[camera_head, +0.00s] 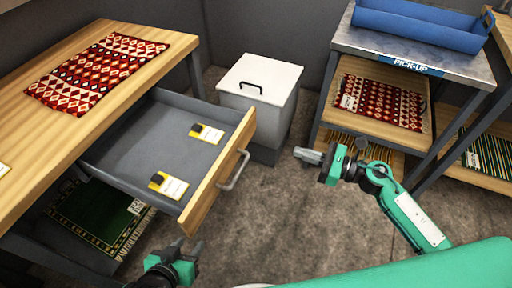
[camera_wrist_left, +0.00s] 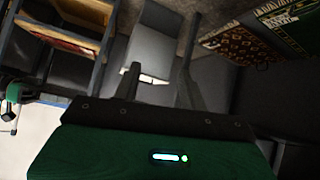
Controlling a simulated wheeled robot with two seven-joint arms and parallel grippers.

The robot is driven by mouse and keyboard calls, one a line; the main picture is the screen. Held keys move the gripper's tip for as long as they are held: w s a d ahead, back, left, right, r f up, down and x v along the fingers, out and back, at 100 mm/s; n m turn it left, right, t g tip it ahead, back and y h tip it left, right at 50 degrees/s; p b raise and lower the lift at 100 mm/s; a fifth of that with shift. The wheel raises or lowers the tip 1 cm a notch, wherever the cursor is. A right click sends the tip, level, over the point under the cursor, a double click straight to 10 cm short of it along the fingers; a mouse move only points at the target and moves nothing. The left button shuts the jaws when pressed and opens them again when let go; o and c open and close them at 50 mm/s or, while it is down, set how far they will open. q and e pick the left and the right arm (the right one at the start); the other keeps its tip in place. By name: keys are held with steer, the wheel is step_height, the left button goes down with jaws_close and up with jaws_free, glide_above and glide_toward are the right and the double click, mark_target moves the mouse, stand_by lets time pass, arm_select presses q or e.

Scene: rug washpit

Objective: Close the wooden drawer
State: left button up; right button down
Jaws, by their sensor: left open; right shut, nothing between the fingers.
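The wooden drawer (camera_head: 217,165) is pulled out from under the wooden table in the head view. Its grey tray is open and its wooden front carries a metal bar handle (camera_head: 233,171). Two white tags with yellow and black parts, a far one (camera_head: 207,133) and a near one (camera_head: 168,185), lie inside. My left gripper (camera_head: 187,246) is open below the near corner of the drawer front, apart from the handle; its two fingers also show in the left wrist view (camera_wrist_left: 160,78). My right gripper (camera_head: 303,155) is shut and empty, to the right of the drawer, over the floor.
A patterned red rug (camera_head: 98,72) lies on the wooden table (camera_head: 165,36). A green rug (camera_head: 100,215) is below the drawer. A white lidded bin (camera_head: 262,82) stands behind it. The pick-up table (camera_head: 412,52) is at right. Floor right of the drawer is clear.

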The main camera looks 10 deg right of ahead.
arm_select(q)
steer(key=a, duration=0.1)
steer(key=s+a+g+p, duration=0.1)
steer(key=a+y, duration=0.1)
steer(key=shift+s+r+g+p, duration=0.25)
steer(key=shift+r+g+p, duration=0.05)
steer(key=shift+g, duration=0.1)
arm_select(e)
glide_toward(245, 134)
steer(key=x, duration=0.7)
steer(key=shift+d+f, duration=0.1)
steer(key=shift+f, duration=0.1)
steer(key=shift+w, duration=0.1)
